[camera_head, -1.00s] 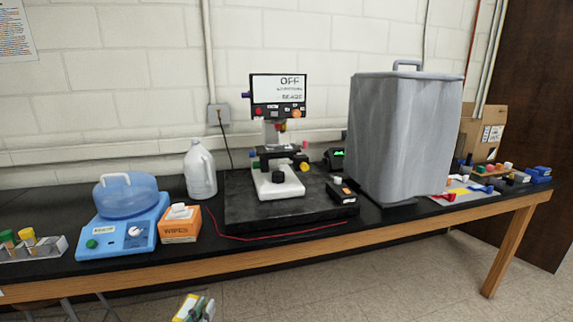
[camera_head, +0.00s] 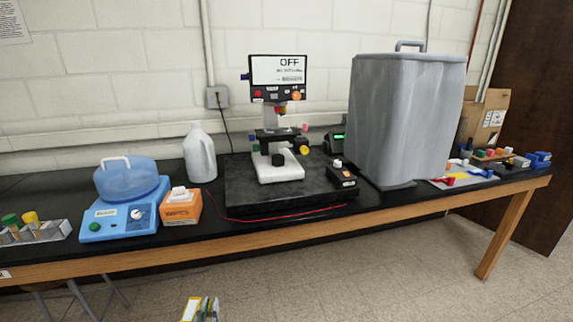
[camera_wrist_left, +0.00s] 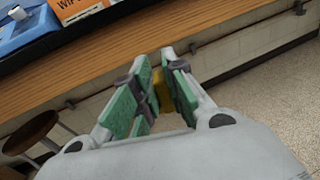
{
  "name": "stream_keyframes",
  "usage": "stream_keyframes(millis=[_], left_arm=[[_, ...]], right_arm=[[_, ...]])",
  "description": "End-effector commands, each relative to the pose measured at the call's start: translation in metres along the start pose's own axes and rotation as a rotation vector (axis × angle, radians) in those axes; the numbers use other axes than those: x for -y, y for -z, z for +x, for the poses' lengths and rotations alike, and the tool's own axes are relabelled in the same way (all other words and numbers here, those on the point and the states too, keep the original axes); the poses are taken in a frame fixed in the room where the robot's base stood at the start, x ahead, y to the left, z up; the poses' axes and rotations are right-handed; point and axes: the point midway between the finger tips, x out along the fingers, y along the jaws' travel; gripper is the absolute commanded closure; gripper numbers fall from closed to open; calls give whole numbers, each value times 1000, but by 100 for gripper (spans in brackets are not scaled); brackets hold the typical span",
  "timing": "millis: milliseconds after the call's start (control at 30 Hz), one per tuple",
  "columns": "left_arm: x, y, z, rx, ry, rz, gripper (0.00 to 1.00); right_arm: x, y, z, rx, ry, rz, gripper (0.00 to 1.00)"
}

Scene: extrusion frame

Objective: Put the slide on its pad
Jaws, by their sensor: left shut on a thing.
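My left gripper (camera_head: 203,311) shows at the bottom edge of the head view, in front of the bench and below its top. In the left wrist view the green-padded fingers (camera_wrist_left: 150,92) are shut on a small yellow piece (camera_wrist_left: 163,90), which I take to be the slide; the fingers hide much of it. In the head view a yellow and white part (camera_head: 190,309) shows at the gripper, cut off by the frame edge. I cannot make out for certain which surface is the slide's pad. My right gripper is in neither view.
A microscope (camera_head: 280,165) with a screen stands on a dark slab (camera_head: 240,200). A blue device (camera_head: 125,212), wipes box (camera_head: 181,206) and white jug (camera_head: 199,152) stand left. A large grey covered thing (camera_head: 405,120) and a coloured mat (camera_head: 452,183) are right. The bench's wooden front edge (camera_head: 300,233) runs across.

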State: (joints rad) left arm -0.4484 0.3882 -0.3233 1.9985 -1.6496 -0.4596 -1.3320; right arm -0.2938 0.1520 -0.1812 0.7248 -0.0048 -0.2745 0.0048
Motion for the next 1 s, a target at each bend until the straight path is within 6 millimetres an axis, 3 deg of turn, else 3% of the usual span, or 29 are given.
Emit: stream_keyframes(millis=[433, 733, 1000], left_arm=[[1, -2, 1, 4, 4, -1, 100], [-1, 0, 0, -2, 1, 3, 100], [-1, -17, 0, -2, 0, 1, 100]], right_arm=[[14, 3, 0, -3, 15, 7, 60], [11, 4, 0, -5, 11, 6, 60], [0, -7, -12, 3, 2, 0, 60]])
